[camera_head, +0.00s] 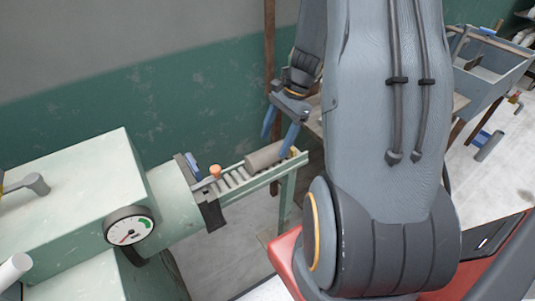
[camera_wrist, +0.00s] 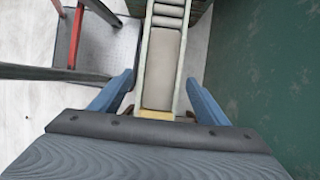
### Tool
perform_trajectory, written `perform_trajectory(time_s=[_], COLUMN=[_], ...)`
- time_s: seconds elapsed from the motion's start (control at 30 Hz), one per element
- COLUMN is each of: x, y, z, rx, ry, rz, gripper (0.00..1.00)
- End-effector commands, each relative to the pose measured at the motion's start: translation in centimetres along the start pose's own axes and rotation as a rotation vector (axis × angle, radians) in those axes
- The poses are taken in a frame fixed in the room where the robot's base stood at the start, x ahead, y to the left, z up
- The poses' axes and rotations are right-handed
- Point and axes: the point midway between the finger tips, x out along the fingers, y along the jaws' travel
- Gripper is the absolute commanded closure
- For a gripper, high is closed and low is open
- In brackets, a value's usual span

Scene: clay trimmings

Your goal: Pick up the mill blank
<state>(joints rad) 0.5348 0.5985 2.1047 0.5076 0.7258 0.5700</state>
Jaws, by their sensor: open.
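The mill blank, a grey-brown clay cylinder (camera_head: 265,155), lies on its side at the far end of a pale green roller track (camera_head: 248,180). In the wrist view the blank (camera_wrist: 159,62) lies lengthwise in the track, ahead of my gripper and centred between its fingers. My gripper (camera_head: 280,131) is open, with two blue fingers pointing down beside the track's end. In the wrist view my gripper (camera_wrist: 160,80) has one finger on each side of the track, with gaps. Nothing is between the fingers' grip surfaces in contact.
A green machine (camera_head: 75,190) with a round gauge (camera_head: 130,231) feeds the track from the left. An orange knob (camera_head: 215,171) stands by its outlet. A wooden post (camera_head: 270,50) and green wall (camera_wrist: 270,70) are close behind. A metal basin (camera_head: 490,65) stands at far right.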

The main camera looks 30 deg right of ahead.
Motion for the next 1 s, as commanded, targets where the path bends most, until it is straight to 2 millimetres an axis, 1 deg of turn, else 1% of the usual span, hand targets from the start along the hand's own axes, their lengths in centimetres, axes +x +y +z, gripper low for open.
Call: perform_trajectory(time_s=[0.1, 0.33, 0.43, 0.67, 0.77, 1.0], x=[1.4, 3.9, 4.5, 4.5, 4.5, 4.5], y=[0.0, -0.2, -0.2, -0.2, -0.2, -0.2], z=[0.3, 0.2, 0.1, 0.1, 0.1, 0.1], rx=[-0.003, 0.0, -0.001, 0.001, 0.001, 0.001], ry=[-0.002, -0.001, 0.001, 0.001, 0.001, 0.001], rz=[0.005, 0.002, 0.0, -0.001, -0.001, -0.001], gripper=[0.31, 0.31, 0.31, 0.31, 0.47, 0.87])
